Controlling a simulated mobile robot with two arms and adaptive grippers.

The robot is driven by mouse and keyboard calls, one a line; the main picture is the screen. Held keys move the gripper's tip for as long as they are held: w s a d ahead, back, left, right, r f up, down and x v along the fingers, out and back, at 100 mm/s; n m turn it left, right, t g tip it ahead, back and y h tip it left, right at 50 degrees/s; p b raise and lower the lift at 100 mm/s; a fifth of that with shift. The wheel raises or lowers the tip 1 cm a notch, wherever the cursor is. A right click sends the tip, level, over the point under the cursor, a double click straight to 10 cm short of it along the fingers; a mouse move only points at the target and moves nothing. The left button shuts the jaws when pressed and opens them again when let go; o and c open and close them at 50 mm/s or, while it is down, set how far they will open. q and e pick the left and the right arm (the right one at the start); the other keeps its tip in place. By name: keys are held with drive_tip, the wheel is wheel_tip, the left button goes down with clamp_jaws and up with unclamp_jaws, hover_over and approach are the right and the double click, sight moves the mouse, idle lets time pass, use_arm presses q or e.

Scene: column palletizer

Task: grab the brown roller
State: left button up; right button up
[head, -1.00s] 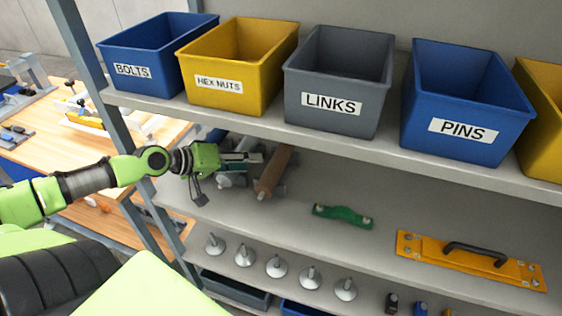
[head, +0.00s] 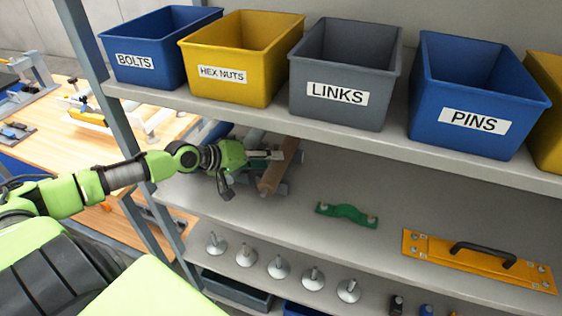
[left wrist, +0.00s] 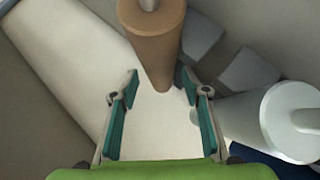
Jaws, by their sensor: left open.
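The brown roller (head: 277,168) lies on the middle shelf under the yellow bin, at the end of my left arm. In the left wrist view the brown roller (left wrist: 152,40) reaches in from the top, with a pale shaft stub at its upper end. My left gripper (head: 272,155) is open beside the roller. In the left wrist view the two teal-padded fingers (left wrist: 160,85) stand apart. The roller's lower end is just beyond and between the fingertips; whether they touch it I cannot tell. My right gripper is not in view.
A white roller (left wrist: 290,120) lies close to the right finger, and a wide pale cylinder (left wrist: 80,55) lies to the left. The upper shelf edge (head: 350,140) is above my gripper.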

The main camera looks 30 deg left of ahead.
use_arm(q)
drive_tip(key=shift+w+d, duration=0.15)
drive_tip(key=shift+w, duration=0.05)
drive_tip(key=shift+w+d+f, duration=0.1)
drive_tip(key=shift+w+f, duration=0.05)
drive_tip(key=shift+w, duration=0.25)
drive_tip(key=p+x, duration=0.1)
drive_tip(key=x, duration=0.2)
drive_tip(key=shift+p, duration=0.35)
drive_tip(key=shift+w+d+f, duration=0.15)
drive_tip(key=shift+w+f, duration=0.35)
drive_tip(key=c, duration=1.1)
drive_tip(key=shift+r, duration=0.2)
clamp_jaws()
